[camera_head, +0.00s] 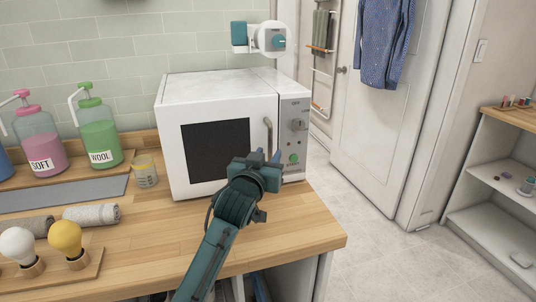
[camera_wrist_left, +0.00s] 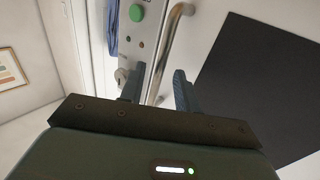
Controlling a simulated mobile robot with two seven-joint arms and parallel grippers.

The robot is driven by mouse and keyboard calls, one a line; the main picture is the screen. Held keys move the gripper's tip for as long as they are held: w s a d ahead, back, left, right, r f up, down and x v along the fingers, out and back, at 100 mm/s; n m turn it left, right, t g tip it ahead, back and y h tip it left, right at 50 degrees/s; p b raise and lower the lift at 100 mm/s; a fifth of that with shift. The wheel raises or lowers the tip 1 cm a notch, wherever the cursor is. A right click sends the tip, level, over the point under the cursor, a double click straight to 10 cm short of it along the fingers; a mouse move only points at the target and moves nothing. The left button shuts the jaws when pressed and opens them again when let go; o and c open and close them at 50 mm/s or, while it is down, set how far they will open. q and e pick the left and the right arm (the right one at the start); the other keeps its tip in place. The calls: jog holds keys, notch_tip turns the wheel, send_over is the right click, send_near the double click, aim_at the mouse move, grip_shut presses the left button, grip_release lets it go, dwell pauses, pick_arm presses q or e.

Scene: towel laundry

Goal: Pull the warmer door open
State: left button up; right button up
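The white warmer (camera_head: 220,85) stands on the wooden counter, with its door (camera_head: 178,150) shut. The door has a dark window (camera_head: 215,148) and a vertical metal handle (camera_head: 267,136) on its right side. My left gripper (camera_head: 265,158) is in front of the handle's lower end. In the left wrist view its two fingers (camera_wrist_left: 158,88) are apart, with the handle (camera_wrist_left: 170,50) running between them. I cannot tell whether either finger touches the handle. The control panel (camera_head: 295,130) with a knob and a green button is right of the door. My right gripper is not in view.
Soap bottles labelled SOFT (camera_head: 38,145) and WOOL (camera_head: 98,130), a small cup (camera_head: 145,171), rolled towels (camera_head: 91,214) and two bulb-shaped items (camera_head: 66,238) occupy the counter's left. The counter front (camera_head: 300,225) below the warmer is clear.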

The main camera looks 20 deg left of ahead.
pick_arm(q)
jog(key=shift+w, duration=0.5)
grip_shut()
dwell(0.3)
